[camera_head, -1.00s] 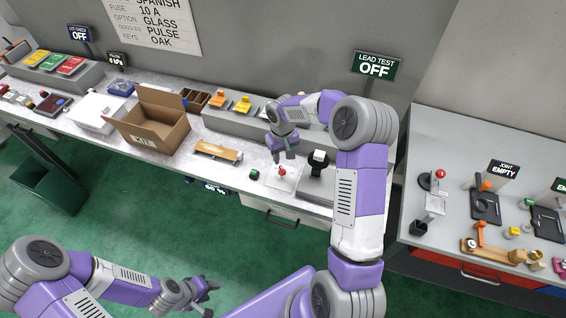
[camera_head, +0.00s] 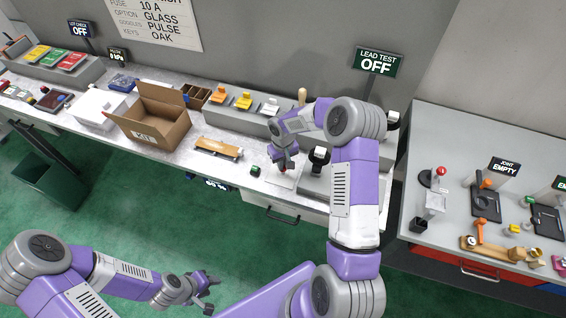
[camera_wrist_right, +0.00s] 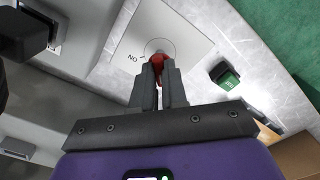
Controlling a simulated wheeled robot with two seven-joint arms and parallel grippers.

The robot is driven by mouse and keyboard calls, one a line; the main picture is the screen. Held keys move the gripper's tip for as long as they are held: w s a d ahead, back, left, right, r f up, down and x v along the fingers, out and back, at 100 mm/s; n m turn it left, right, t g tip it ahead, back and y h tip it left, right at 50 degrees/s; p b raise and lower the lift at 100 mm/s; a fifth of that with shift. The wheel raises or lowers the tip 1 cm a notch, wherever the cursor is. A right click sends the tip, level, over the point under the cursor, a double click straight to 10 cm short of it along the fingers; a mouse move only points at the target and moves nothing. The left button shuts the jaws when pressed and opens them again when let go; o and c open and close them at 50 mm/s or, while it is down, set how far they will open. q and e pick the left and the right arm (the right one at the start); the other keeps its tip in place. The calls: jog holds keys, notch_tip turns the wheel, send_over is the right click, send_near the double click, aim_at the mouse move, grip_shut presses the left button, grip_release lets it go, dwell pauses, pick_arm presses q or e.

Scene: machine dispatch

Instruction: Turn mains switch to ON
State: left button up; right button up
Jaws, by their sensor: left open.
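The mains switch has a red handle (camera_wrist_right: 157,62) on a pale plate (camera_wrist_right: 185,35) marked with a circle and the word ON. The plate also shows in the head view (camera_head: 279,180), largely covered by my right gripper (camera_head: 285,168). In the right wrist view my right gripper (camera_wrist_right: 158,78) has its two fingers close together, one on each side of the red handle, with red showing between them. The handle's base is partly hidden by the fingertips. My left gripper (camera_head: 207,284) is open and empty above the green floor, away from the bench.
A green block (camera_wrist_right: 226,78) sits close beside the switch plate. A cardboard box (camera_head: 150,122) and a wooden holder (camera_head: 219,148) are to the left. The LEAD TEST sign (camera_head: 377,62) reads OFF.

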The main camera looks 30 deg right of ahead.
grip_shut()
